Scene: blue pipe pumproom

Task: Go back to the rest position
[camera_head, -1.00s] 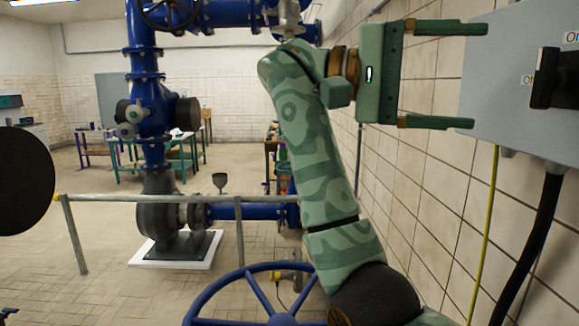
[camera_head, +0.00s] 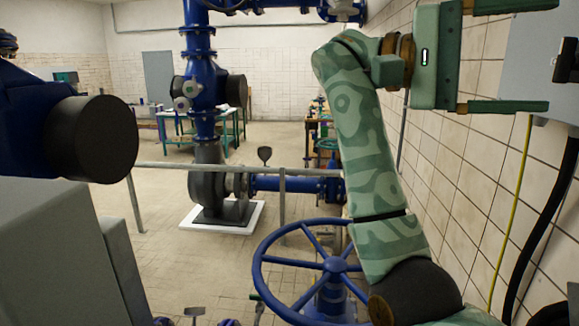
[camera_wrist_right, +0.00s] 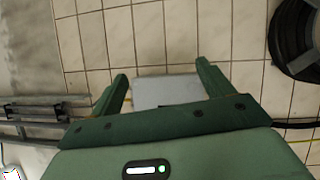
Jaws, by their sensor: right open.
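My right gripper (camera_head: 548,55) is raised on its green camouflage arm at the upper right of the head view. Its two green fingers point right, wide apart, with nothing between them. They are in front of the grey electrical box (camera_head: 525,78) on the tiled wall; I cannot tell the gap. In the right wrist view the gripper (camera_wrist_right: 162,70) is also open and empty, with a grey surface showing beyond the fingers. My left gripper is not in view.
A blue handwheel (camera_head: 332,264) stands low beside my right arm. A grey rail (camera_head: 225,167) crosses before a blue-piped pump (camera_head: 209,180). A grey cabinet (camera_head: 60,250) and a dark cylinder end (camera_head: 105,139) are close at left.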

